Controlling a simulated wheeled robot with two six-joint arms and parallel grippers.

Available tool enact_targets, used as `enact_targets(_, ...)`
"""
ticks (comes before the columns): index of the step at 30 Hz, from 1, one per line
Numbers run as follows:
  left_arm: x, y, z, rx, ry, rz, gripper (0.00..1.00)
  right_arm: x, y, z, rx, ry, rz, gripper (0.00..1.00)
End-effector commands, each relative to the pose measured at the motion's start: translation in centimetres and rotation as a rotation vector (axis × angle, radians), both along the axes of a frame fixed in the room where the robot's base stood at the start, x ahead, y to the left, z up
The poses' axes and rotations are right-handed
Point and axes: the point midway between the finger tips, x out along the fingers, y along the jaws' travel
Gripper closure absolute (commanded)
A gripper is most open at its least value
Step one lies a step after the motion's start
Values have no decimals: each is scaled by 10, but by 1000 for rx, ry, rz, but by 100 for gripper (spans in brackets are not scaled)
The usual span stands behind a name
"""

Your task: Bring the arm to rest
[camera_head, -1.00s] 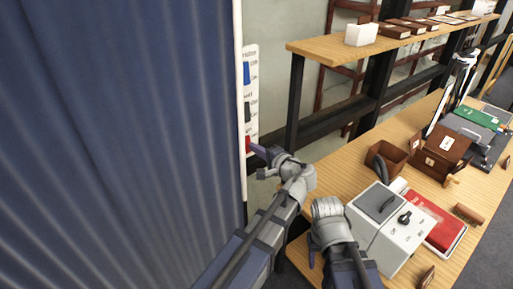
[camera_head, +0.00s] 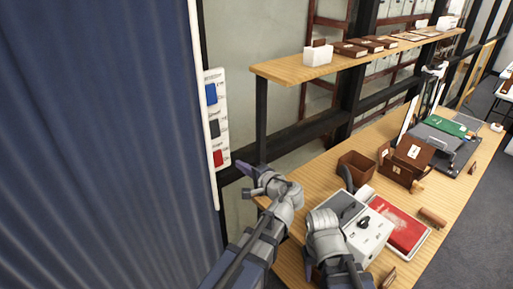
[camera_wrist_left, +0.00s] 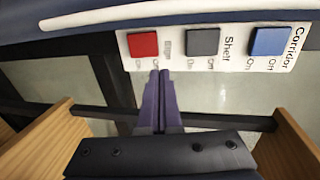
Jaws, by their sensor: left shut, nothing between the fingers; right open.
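My left gripper (camera_head: 243,170) has its slim purple fingers together and holds nothing. It is just right of the white switch panel (camera_head: 215,120), apart from it in the head view. In the left wrist view the closed fingertips (camera_wrist_left: 160,76) point at the panel's lower edge, near the red switch (camera_wrist_left: 143,45). A grey switch (camera_wrist_left: 203,42) labelled Shelf and a blue switch (camera_wrist_left: 269,41) labelled Corridor sit beside it. My right gripper (camera_head: 309,268) is low in the head view, left of a white box, mostly hidden by its own wrist.
A blue curtain-like wall (camera_head: 100,140) fills the left. A wooden shelf (camera_head: 285,70) stands above the wooden desk (camera_head: 320,175). The desk holds a white box with a knob (camera_head: 368,237), a red folder (camera_head: 402,228) and brown boxes (camera_head: 357,166). Grey floor lies to the right.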

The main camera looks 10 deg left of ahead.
Motion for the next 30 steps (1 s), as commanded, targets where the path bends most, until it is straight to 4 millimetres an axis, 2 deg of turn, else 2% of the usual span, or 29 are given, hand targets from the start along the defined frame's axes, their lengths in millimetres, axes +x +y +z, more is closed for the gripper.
enact_targets(2, -1, 0, -1, -5, 2, 1, 100, 0, 0, 0, 0, 0, 0, 50)
enact_targets(5, -9, -1, -13, -61, 19, 18, 100, 0, 0, 0, 0, 0, 0, 50)
enact_targets(8, -29, -7, -43, -203, 69, 60, 100, 0, 0, 0, 0, 0, 0, 50)
enact_targets(12, -74, -33, -100, -484, 197, 147, 100, 0, 0, 0, 0, 0, 0, 50)
enact_targets(15, -109, -61, -133, -676, 308, 204, 100, 0, 0, 0, 0, 0, 0, 50)
enact_targets(18, -143, -92, -156, -838, 420, 251, 100, 0, 0, 0, 0, 0, 0, 50)
enact_targets(24, -190, -139, -174, -1046, 592, 303, 100, 0, 0, 0, 0, 0, 0, 50)
enact_targets(30, -205, -155, -176, -1110, 652, 319, 100, 0, 0, 0, 0, 0, 0, 50)
